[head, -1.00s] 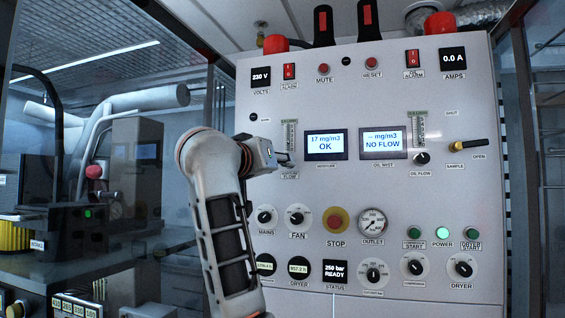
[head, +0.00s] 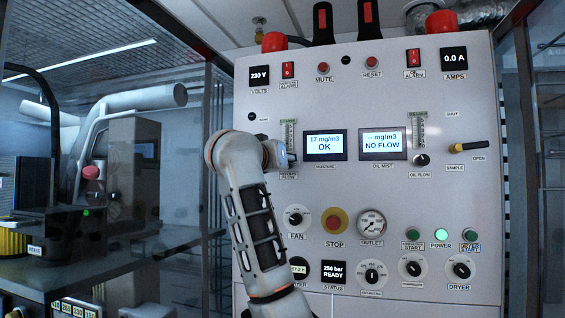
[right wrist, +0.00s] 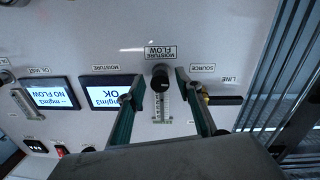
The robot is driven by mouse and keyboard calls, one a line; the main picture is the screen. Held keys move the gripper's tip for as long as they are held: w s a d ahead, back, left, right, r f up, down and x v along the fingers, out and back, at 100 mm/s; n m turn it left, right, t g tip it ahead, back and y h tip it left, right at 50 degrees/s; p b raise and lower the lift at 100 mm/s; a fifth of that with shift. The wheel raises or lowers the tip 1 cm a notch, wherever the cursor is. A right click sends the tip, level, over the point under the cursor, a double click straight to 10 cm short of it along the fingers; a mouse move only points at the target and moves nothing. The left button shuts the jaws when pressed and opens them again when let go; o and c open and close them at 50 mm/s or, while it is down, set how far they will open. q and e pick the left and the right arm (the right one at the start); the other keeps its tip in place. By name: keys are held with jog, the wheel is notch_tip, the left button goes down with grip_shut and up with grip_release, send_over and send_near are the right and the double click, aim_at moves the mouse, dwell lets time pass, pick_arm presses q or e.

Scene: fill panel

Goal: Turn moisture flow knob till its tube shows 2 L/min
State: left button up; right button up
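The black moisture flow knob (right wrist: 160,77) shows in the right wrist view, below its MOISTURE FLOW label (right wrist: 160,52). My right gripper (right wrist: 160,80) is open, with one finger on each side of the knob and a visible gap on both sides. The moisture flow tube (right wrist: 163,106) with its scale is seen between the fingers; its reading is too small to tell. In the head view the tube (head: 289,134) stands left of the moisture display (head: 324,145), which reads 17 mg/m3 OK. There my right wrist hides the knob. My left gripper is not in view.
The oil mist display (head: 383,146) reads NO FLOW, with the oil flow knob (head: 421,160) to its right. A source valve lever (right wrist: 225,100) sits close beside one finger in the right wrist view. The red stop button (head: 335,222) and the fan knob (head: 296,216) are below.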

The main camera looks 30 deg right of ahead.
jog(key=shift+c, duration=0.2)
grip_shut()
jog(key=shift+n, duration=2.5)
jog(key=shift+o, duration=0.2)
grip_release()
jog(key=v, duration=0.7)
jog(key=shift+s+a, duration=0.2)
jog(key=shift+a, duration=0.05)
